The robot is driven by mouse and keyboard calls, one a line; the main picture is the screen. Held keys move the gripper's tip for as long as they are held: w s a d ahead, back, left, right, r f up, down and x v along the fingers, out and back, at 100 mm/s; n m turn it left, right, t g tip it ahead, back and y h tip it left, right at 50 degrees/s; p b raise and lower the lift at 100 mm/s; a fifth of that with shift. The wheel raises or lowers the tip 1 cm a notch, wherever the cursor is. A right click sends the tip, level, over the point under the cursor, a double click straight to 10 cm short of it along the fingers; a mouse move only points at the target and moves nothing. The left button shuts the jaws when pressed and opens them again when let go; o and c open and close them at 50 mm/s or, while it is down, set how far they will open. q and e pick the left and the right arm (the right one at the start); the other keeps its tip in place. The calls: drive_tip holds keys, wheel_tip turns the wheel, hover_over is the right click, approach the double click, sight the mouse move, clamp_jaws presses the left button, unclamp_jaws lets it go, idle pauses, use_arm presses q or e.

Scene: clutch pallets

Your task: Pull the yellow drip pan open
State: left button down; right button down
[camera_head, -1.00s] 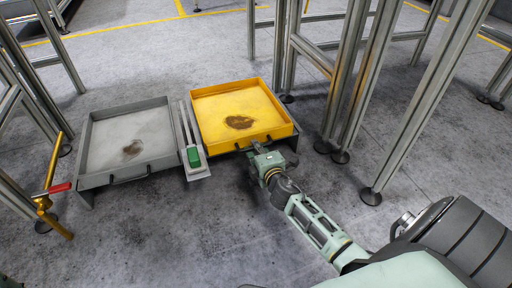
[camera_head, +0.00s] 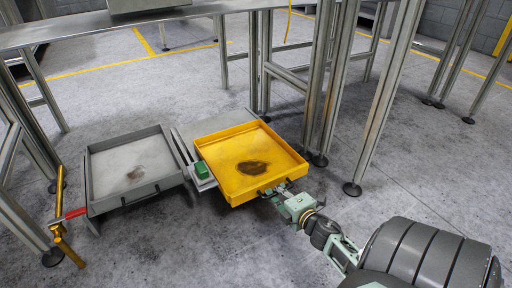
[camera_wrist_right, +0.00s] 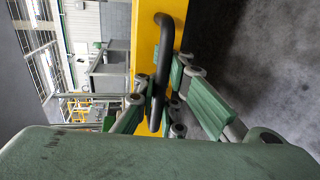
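The yellow drip pan (camera_head: 226,188), a shallow square tray with a dark stain inside, is drawn out toward me. A bare grey plate (camera_head: 215,123) shows behind it. My right gripper (camera_head: 284,192) is at the pan's front edge. In the right wrist view a black bar handle (camera_wrist_right: 166,45) on the yellow front (camera_wrist_right: 146,40) runs between the fingers of my right gripper (camera_wrist_right: 161,95), which look closed around it. My left gripper is not in view.
A grey drip pan (camera_head: 135,194) sits to the left. A green block (camera_head: 201,170) is beside the yellow pan's left wall. Metal legs (camera_head: 385,95) stand at the right. A gold post with a red lever (camera_head: 75,214) is at the left. The floor in front is clear.

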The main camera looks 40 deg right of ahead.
drive_tip(key=f+p+v, duration=0.2)
drive_tip(key=v, duration=0.7)
drive_tip(key=shift+s+r, duration=0.3)
drive_tip(key=shift+r, duration=0.05)
drive_tip(key=c, duration=2.5)
unclamp_jaws()
drive_tip(key=o, duration=0.5)
drive_tip(key=shift+o, duration=0.8)
drive_tip(key=shift+f, duration=0.1)
drive_tip(key=shift+s, duration=0.1)
drive_tip(key=v, duration=1.2)
